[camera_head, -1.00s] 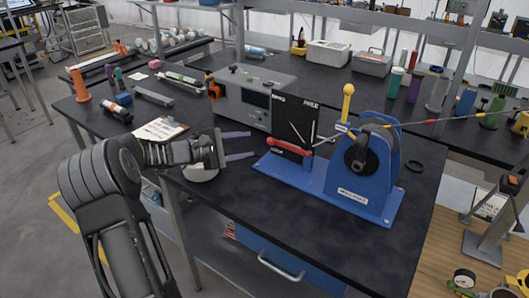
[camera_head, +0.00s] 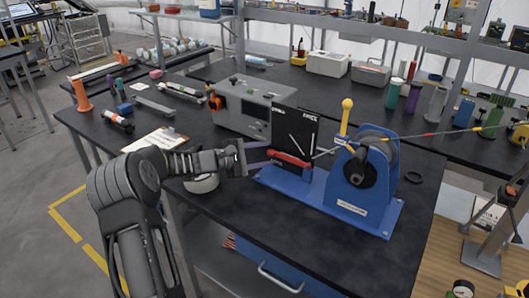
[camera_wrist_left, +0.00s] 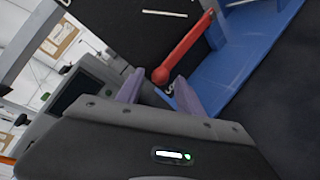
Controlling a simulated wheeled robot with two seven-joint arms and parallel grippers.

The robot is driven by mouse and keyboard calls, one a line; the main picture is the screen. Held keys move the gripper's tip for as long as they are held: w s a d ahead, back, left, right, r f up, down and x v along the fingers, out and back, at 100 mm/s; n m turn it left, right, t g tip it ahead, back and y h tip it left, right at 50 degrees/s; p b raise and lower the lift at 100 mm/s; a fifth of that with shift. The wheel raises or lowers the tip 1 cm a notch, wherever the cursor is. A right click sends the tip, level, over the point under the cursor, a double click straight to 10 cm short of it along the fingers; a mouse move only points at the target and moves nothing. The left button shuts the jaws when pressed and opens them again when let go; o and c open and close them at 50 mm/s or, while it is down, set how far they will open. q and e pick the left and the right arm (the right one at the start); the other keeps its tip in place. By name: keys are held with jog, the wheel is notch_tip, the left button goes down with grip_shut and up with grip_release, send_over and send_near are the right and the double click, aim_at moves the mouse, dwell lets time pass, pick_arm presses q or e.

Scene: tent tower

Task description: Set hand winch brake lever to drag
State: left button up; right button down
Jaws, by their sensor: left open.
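The hand winch (camera_head: 366,165) is a blue drum frame on a blue base plate (camera_head: 322,192), with a yellow-knobbed crank (camera_head: 346,112). A black panel (camera_head: 295,130) stands on the base's left part; its right label looks like FREE, its left label is too small to read surely. The red brake lever (camera_head: 290,160) lies nearly level across the panel's lower front, knob end to the left. My left gripper (camera_head: 262,156) is open at the knob end. In the left wrist view, the lever's red knob (camera_wrist_left: 161,75) shows just beyond the gap between the purple fingertips; contact is unclear.
A grey instrument box (camera_head: 243,105) stands close behind my left gripper. The table's front edge is clear.

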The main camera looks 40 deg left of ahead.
pick_arm(q)
jog(key=shift+w+d, duration=0.15)
jog(key=shift+w, duration=0.15)
grip_shut()
dwell(0.3)
jog(key=shift+f, duration=0.1)
dwell(0.9)
